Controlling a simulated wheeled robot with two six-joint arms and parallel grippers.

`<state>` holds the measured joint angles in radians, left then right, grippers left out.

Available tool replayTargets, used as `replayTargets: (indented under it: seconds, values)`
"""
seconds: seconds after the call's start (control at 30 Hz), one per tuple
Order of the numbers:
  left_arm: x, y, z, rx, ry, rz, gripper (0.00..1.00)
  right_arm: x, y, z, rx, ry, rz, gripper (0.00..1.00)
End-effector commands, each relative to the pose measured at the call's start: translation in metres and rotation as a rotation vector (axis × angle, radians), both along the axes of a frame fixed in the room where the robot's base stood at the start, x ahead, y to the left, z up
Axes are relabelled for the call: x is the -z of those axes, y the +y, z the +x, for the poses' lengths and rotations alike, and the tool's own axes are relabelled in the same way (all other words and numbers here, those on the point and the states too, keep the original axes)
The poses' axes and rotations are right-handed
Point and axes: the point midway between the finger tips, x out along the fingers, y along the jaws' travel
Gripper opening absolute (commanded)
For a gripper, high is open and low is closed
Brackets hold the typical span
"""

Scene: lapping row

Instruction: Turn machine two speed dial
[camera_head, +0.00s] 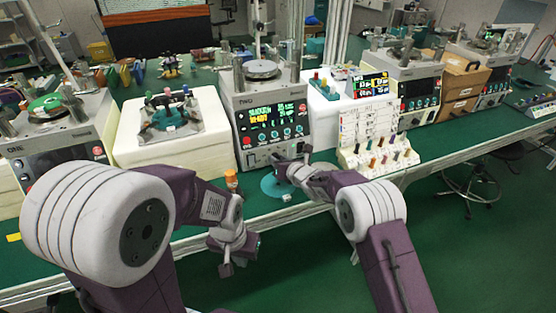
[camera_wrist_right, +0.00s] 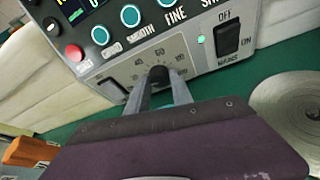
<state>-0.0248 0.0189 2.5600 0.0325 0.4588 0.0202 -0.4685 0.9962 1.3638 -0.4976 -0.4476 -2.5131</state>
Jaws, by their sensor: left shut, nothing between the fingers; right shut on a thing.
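Machine two (camera_head: 240,104) stands at the bench's front middle with a lit screen and several teal buttons. Its speed dial (camera_wrist_right: 158,72) is a small dark knob on the lower panel, in front of a printed number scale. My right gripper (camera_wrist_right: 160,84) is shut on the dial, one finger on each side of it. In the head view my right gripper (camera_head: 281,162) reaches the machine's lower front, and its wrist hides the dial. My left gripper (camera_head: 226,269) is shut and empty, hanging low in front of the bench edge.
Right of the dial is a mains rocker switch (camera_wrist_right: 228,37) with a green lamp; a red button (camera_wrist_right: 74,53) is to its left. A white rack of colored pegs (camera_head: 372,138) is at right.

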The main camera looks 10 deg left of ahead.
Motion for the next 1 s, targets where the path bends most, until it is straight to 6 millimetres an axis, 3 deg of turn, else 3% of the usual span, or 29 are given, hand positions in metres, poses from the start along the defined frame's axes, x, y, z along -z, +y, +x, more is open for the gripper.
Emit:
replayTargets:
  seconds: [0.5, 1.0]
  values:
    - [-0.0051, 0.0000, 0.0000, 0.000, 0.000, 0.000, 0.00, 0.0004, -0.0024, 0.0021, 0.001, 0.176, 0.264, 0.00]
    - [-0.0047, 0.0000, 0.0000, 0.000, 0.000, 0.000, 0.00, 0.0004, -0.0023, 0.0020, 0.001, 0.213, 0.318, 0.00]
